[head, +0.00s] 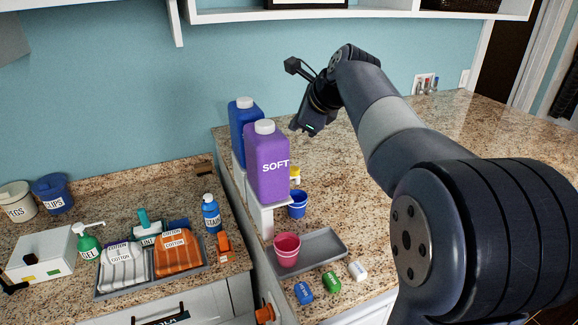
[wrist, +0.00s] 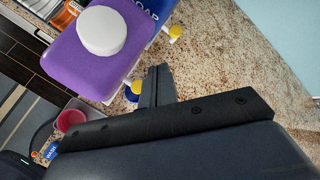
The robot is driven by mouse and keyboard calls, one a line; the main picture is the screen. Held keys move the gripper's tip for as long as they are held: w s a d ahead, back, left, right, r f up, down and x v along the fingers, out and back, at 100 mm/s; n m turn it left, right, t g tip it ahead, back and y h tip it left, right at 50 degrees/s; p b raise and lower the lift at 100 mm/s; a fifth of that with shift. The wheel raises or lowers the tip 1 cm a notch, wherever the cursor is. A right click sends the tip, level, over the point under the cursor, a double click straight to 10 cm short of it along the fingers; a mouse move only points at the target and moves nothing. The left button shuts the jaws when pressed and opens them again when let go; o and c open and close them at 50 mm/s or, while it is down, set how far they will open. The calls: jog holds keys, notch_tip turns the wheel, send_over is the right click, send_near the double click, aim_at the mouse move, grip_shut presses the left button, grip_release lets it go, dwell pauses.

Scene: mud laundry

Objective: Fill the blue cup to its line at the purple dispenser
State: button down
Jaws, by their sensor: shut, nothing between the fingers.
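The purple dispenser (head: 267,165), marked SOFT and white-capped, stands on a raised white stand. It also shows in the wrist view (wrist: 82,60). A yellow tap (head: 295,174) shows at its right side. The blue cup (head: 298,206) stands upright below this tap, by the stand. In the wrist view, only a bit of blue (wrist: 131,95) shows under the yellow tap (wrist: 138,87), partly hidden by my gripper.
A blue dispenser (head: 242,128) stands behind the purple one. A pink cup (head: 286,249) is on a grey tray (head: 325,250) in front. The counter (head: 440,125) to the right is largely clear.

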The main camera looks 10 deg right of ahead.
aim_at(297, 171)
jog(key=shift+f+b, duration=2.2)
jog(key=shift+f, duration=2.2)
jog(key=shift+f, duration=0.1)
jog(key=shift+f, duration=0.3)
jog(key=shift+f+b, duration=0.3)
jog(key=shift+f, duration=0.25)
dwell(2.7)
